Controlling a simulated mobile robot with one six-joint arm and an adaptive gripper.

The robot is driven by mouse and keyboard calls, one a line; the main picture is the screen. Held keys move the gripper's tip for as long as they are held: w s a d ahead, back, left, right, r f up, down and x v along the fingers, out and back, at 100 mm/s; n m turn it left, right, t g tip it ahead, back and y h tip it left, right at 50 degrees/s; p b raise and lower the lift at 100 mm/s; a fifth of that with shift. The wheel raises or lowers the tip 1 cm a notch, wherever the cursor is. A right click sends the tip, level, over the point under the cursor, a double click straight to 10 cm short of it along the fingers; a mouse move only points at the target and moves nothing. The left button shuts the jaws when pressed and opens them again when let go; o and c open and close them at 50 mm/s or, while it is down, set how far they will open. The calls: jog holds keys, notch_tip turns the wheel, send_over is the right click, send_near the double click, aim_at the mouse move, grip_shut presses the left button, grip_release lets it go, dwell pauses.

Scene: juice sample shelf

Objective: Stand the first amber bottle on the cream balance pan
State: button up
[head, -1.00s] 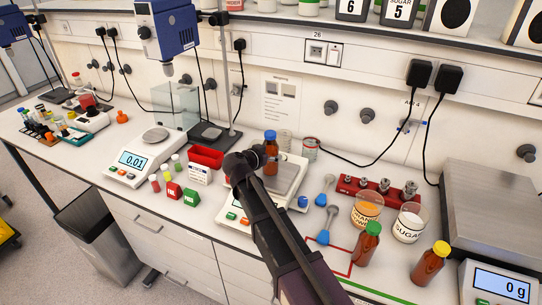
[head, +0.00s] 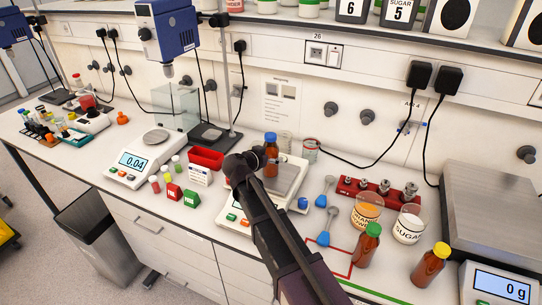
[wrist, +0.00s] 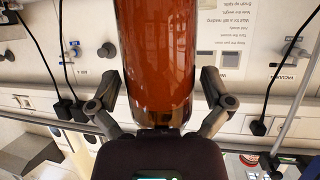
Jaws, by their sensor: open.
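An amber bottle with a blue cap (head: 271,152) is upright at the cream balance pan (head: 290,176), over its left part. My gripper hides the bottle's foot, so its contact with the pan cannot be seen. My gripper (head: 260,157) is at the bottle's lower left. In the wrist view the bottle (wrist: 157,50) is between the fingers of my gripper (wrist: 158,85), which are open with a finger on each side. Two other amber bottles, one green-capped (head: 368,246) and one yellow-capped (head: 430,266), stand at the front right.
Blue spoons (head: 325,190), a red weight block (head: 375,190) and two labelled beakers (head: 366,210) are right of the balance. A red bin (head: 206,158) and small coloured boxes (head: 190,199) are left. Another balance (head: 132,165) stands farther left. A large steel scale plate (head: 490,210) is at right.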

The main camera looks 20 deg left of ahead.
jog(key=p+v, duration=0.4)
jog(key=v, duration=0.8)
